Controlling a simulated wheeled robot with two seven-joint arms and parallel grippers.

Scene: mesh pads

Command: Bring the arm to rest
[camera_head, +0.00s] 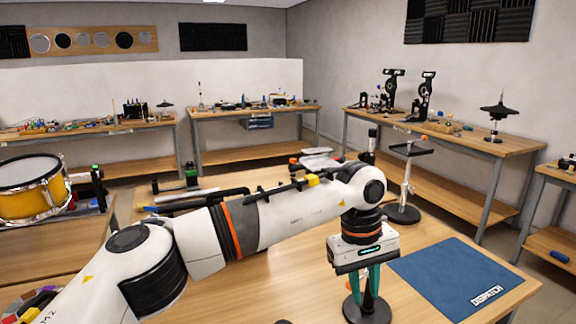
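My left arm (290,215) comes in from the left and reaches across the wooden table (250,290). My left gripper (364,290) points down at its end, with two teal fingers spread apart and a gap between them. It is above a stand with a black round base (367,311); the gripper hides most of this stand, and I cannot tell whether the fingers touch it. My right gripper is not in view.
A blue mat (455,270) marked "DISPATCH" lies on the table to the right of the gripper. Another stand with a round black base (402,214) is behind it. A yellow drum (33,195) is at the left. Benches with parts line the walls.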

